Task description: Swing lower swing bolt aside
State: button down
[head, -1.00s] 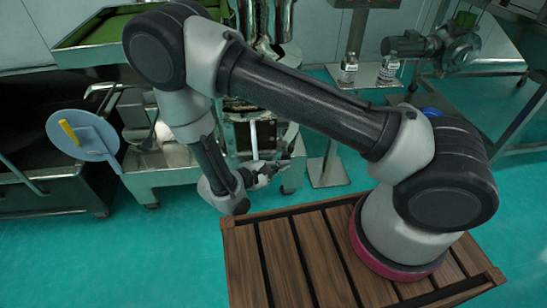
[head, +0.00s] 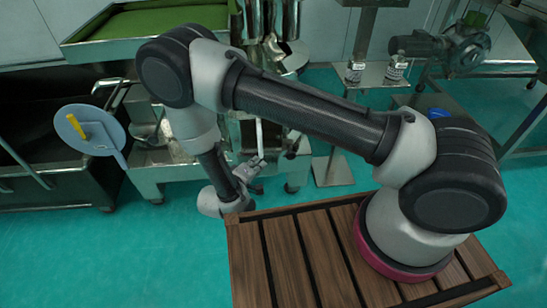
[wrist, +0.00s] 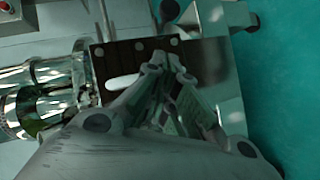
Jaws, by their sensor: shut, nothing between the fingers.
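My gripper (head: 252,168) is at the front of the sieve machine, low down, with its fingers pointing up and away. In the wrist view its fingers (wrist: 170,62) are drawn together with nothing between them. They lie over a dark brown plate (wrist: 190,50) with several round bolt heads. A pale rounded bar (wrist: 122,82) lies just left of the fingers; I cannot tell whether it is the lower swing bolt. A pale upright rod (head: 258,135) shows just above the gripper in the head view. Contact between fingers and machine cannot be made out.
A shiny ribbed metal cylinder (wrist: 45,90) lies left of the plate. A round pale disc with a yellow handle (head: 90,130) stands at the left. A small stand with two bottles (head: 375,74) is at the right. Teal floor (wrist: 285,90) is clear at the right.

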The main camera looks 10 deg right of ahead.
jog(key=s+d+f+x, duration=0.1)
jog(key=s+d+x, duration=0.1)
jog(key=x, duration=1)
jog(key=shift+w+d, duration=0.2)
jog(key=shift+w, duration=0.1)
jog(key=shift+d, duration=0.1)
jog(key=shift+s+d, duration=0.25)
jog(key=shift+d, duration=0.3)
jog(key=shift+d, duration=0.1)
